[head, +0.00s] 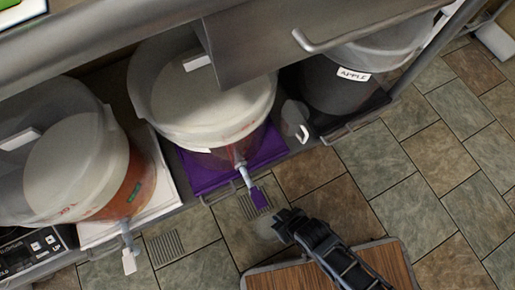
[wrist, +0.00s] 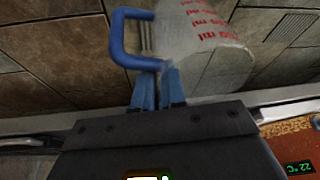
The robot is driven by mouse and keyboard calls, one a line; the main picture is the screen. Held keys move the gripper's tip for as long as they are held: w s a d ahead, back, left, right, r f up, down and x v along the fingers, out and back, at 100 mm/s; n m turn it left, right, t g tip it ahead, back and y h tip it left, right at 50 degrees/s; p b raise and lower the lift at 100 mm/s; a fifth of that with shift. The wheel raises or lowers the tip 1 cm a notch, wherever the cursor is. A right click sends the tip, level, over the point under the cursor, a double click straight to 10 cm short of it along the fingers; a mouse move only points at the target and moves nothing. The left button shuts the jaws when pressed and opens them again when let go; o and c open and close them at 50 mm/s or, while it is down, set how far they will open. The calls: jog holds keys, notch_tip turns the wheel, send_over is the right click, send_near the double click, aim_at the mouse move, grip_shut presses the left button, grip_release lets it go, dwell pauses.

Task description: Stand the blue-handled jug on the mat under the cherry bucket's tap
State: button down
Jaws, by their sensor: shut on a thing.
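The blue-handled jug (wrist: 205,38) is clear with red ml marks and shows tilted in the wrist view. My gripper (wrist: 159,80) is shut on the lower part of its blue handle. In the head view my gripper (head: 281,222) is over the floor, in front of the middle bucket; the jug is barely discernible there. The middle bucket (head: 205,95) stands on a purple mat (head: 205,175), and its tap (head: 243,172) has a purple lever and points out over the front edge. The left bucket (head: 75,165) holds reddish-orange liquid. I cannot read which bucket is cherry.
The left bucket stands on a white mat (head: 165,200). A dark bucket labelled APPLE (head: 345,85) stands at right. A clear jug with a white handle (head: 295,118) is between it and the middle bucket. A grey overhead cabinet (head: 260,50) covers the back. Tiled floor is open at right.

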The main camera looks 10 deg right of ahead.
jog(key=w+a+f+b, duration=0.3)
jog(key=w+f+b, duration=0.4)
jog(key=w+f, duration=0.3)
jog(key=shift+w+f, duration=0.15)
jog(key=shift+f+b, duration=0.1)
jog(key=shift+b, duration=0.2)
jog(key=c, duration=1.2)
grip_release()
jog(key=p+v, duration=0.4)
jog(key=v, duration=0.3)
jog(key=shift+r+p, duration=0.35)
jog(key=shift+r, duration=0.05)
